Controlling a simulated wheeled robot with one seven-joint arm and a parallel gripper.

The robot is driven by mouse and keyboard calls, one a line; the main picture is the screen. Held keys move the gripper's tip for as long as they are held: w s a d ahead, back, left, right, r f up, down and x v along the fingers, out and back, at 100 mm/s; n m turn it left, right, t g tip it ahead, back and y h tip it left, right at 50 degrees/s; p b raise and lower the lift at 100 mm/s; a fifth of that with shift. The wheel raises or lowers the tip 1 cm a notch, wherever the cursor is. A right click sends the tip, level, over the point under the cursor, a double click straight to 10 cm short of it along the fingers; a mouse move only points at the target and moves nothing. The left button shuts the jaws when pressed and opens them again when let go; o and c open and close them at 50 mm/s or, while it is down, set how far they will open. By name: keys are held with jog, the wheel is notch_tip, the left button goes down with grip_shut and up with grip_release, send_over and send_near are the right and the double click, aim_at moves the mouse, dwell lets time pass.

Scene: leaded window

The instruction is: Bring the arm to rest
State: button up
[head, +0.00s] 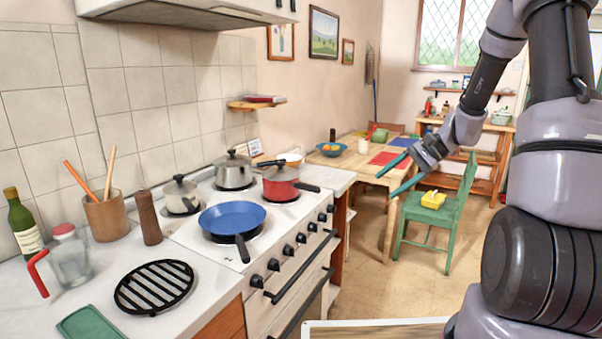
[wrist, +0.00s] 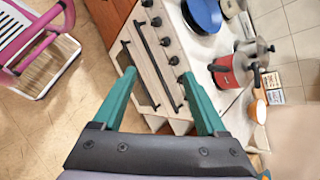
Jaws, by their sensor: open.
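My arm reaches in from the right of the head view. My gripper (head: 396,174) hangs in the air right of the stove, with its two teal fingers spread and nothing between them. In the wrist view my gripper (wrist: 160,92) is also open and empty, pointing toward the stove front (wrist: 150,60). The fingers overlap the oven front in that view; I see no clear contact.
The stove (head: 285,235) carries a blue pan (head: 232,217), a red pot (head: 281,183) and two steel pots. A wooden table (head: 350,165) and a green chair (head: 440,212) with a yellow item (head: 433,200) stand beyond my gripper. Floor (head: 350,285) between is clear.

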jog(key=s+r+n+t+h, duration=0.6)
jog(key=s+r+h, duration=0.1)
jog(key=s+r, duration=1.4)
jog(key=shift+r+t+h, duration=0.3)
jog(key=shift+r+h, duration=0.05)
jog(key=shift+h, duration=0.05)
jog(key=shift+d, duration=0.1)
